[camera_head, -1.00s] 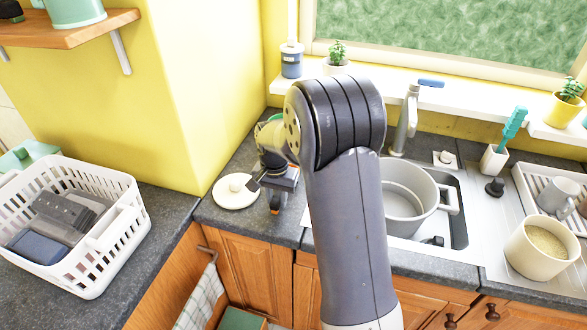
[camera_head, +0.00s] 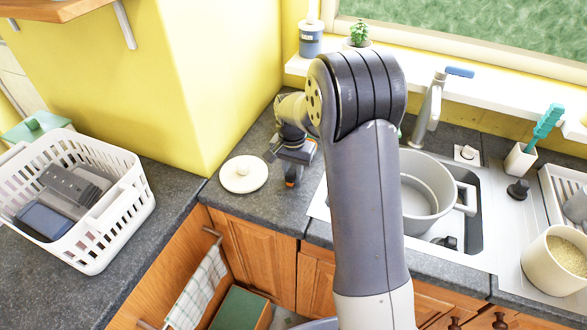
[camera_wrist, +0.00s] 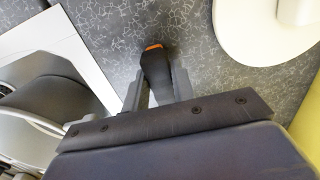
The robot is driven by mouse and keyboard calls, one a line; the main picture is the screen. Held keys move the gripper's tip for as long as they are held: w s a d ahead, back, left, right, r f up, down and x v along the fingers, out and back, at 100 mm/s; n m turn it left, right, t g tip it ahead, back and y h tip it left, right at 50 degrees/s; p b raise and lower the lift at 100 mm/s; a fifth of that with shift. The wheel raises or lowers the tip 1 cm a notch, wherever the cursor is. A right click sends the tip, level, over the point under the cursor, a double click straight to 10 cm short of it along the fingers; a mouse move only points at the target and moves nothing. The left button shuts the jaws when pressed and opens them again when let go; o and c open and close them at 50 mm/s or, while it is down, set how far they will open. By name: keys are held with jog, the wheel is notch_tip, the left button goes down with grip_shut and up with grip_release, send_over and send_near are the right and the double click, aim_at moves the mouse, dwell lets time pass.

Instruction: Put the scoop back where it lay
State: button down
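My gripper (camera_head: 294,164) is over the dark counter, just right of the round white lid, in the head view. In the wrist view its two grey fingers (camera_wrist: 157,88) are on either side of a dark handle with an orange end (camera_wrist: 153,58), which I take to be the scoop's. The orange end of the scoop (camera_head: 290,182) also shows below the gripper in the head view. The fingers look closed on the handle. The scoop's bowl cannot be made out clearly. A cream canister of grain (camera_head: 553,268) stands at the right.
The white lid (camera_head: 244,176) lies flat on the counter, left of my gripper. A grey pot (camera_head: 425,190) sits in the sink to the right. A white basket (camera_head: 105,225) holds dark items at the left. Bare counter shows around the lid. A yellow wall (camera_head: 180,80) rises behind it.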

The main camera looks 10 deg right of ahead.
jog(key=c, duration=1.2)
grip_release()
jog(key=shift+o, duration=0.2)
jog(key=shift+s, duration=0.1)
notch_tip(320, 180, up, 12)
jog(key=shift+r+b, duration=0.15)
jog(key=shift+b, duration=0.25)
